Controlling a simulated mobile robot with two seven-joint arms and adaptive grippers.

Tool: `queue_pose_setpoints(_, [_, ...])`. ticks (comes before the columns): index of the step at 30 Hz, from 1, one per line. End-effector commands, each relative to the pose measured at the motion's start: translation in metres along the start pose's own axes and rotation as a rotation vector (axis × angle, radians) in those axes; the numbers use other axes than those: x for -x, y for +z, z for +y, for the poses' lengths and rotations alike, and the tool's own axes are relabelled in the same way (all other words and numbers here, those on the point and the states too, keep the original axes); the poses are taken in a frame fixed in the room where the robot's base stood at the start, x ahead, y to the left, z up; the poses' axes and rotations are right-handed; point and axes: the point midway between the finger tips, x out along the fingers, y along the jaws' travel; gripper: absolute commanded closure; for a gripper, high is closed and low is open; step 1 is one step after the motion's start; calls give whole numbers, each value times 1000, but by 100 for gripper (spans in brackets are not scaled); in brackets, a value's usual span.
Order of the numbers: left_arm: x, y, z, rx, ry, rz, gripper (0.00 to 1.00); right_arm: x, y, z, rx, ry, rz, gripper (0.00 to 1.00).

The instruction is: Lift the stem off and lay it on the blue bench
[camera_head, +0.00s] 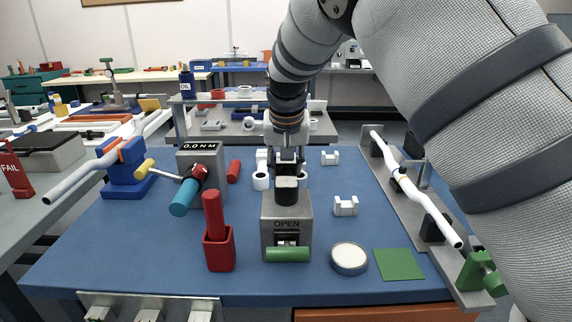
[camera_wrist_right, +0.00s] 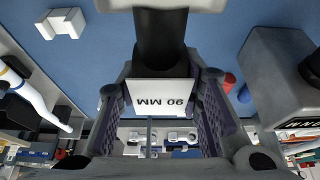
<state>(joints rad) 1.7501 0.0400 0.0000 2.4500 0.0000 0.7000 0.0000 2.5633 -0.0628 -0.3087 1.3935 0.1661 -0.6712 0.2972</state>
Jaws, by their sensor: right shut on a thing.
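The stem is a black post (camera_head: 287,190) with a white face marked "90 MM", seen upside down in the right wrist view (camera_wrist_right: 160,92). It is upright at the top of a grey fixture block marked "OPEN" (camera_head: 275,212), which has a green bar at its front. I cannot tell whether the stem is seated in the block or just above it. My right gripper (camera_head: 287,160) comes from above and is shut on the stem, its fingers on both sides of the white face. The blue bench (camera_head: 130,260) lies all around the block. My left gripper is not in view.
A grey "0.0 NM" box (camera_head: 200,160) with a handled tool stands left. A red holder (camera_head: 218,250), a round white-topped disc (camera_head: 349,258), a green square (camera_head: 398,264) and white blocks (camera_head: 345,206) are nearby. A white bar lies on a rack (camera_head: 440,240) at right. The bench's front left is clear.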

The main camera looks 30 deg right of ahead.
Motion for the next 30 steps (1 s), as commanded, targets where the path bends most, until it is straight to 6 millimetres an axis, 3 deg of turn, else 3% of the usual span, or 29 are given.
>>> queue_pose_setpoints(1, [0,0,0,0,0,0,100,0,0,0,0,0,0,90])
queue_pose_setpoints(3, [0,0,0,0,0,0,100,0,0,0,0,0,0,100])
queue_pose_setpoints(30, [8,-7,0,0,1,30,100,42,-18,0,0,-2,2,100])
